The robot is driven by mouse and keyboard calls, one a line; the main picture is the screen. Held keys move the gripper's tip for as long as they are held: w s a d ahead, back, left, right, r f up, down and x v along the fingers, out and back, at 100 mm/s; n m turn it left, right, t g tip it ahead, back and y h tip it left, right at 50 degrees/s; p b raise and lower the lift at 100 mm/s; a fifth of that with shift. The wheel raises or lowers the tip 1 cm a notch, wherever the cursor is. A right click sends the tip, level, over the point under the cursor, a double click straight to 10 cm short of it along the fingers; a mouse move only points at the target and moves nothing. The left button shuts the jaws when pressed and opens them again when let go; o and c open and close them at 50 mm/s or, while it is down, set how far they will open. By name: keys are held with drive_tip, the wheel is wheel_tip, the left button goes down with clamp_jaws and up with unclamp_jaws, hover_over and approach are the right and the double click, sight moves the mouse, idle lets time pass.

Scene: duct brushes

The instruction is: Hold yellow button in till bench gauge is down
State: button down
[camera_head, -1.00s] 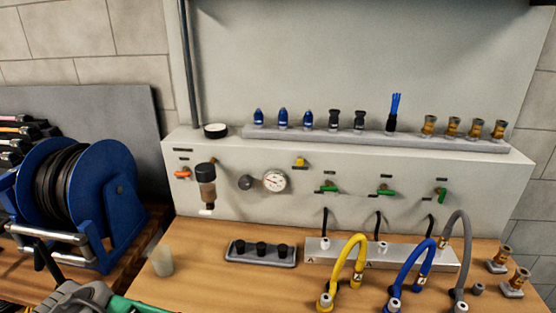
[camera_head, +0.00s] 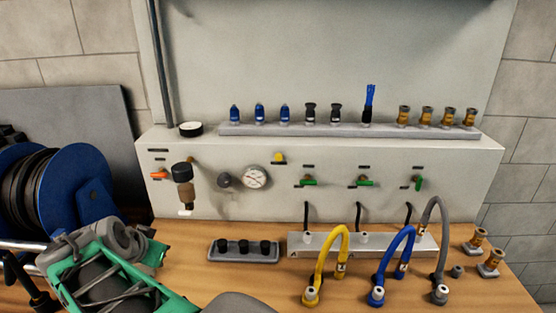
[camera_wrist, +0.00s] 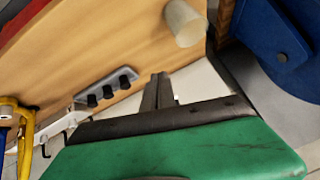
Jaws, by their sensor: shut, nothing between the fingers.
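The yellow button (camera_head: 279,157) sticks out of the pale panel, above and right of the bench gauge (camera_head: 255,177). The gauge has a round white dial, and its needle is too small to read surely. My gripper (camera_wrist: 159,78) shows in the wrist view with its two dark fingers together and nothing between them. In the head view my green and grey arm fills the lower left, and the fingertips cannot be made out there. My gripper is well apart from the button, which the wrist view does not show.
Green-handled valves (camera_head: 309,181) sit right of the gauge. A grey tray with black knobs (camera_head: 244,250) and yellow (camera_head: 330,262), blue (camera_head: 393,262) and grey hoses stand on the bench. A blue reel (camera_head: 72,190) is at left. A pale cup (camera_wrist: 185,24) shows in the wrist view.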

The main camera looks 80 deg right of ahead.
sight(279, 157)
drive_tip(key=s+d+r+m+g+h, duration=0.2)
drive_tip(key=s+d+r+m+g, duration=0.3)
drive_tip(key=s+d+m, duration=0.4)
drive_tip(key=s+d+r+m+g+h, duration=0.3)
drive_tip(key=s+d+r+m+g, duration=0.3)
drive_tip(key=s, duration=0.9)
drive_tip(key=d+m, duration=0.2)
drive_tip(key=d, duration=0.1)
drive_tip(key=shift+r+m, duration=0.2)
drive_tip(key=shift+m, duration=0.2)
drive_tip(key=w+d+p, duration=0.2)
drive_tip(key=d, duration=0.6)
drive_tip(key=shift+d, duration=0.3)
drive_tip(key=shift+d+f, duration=0.1)
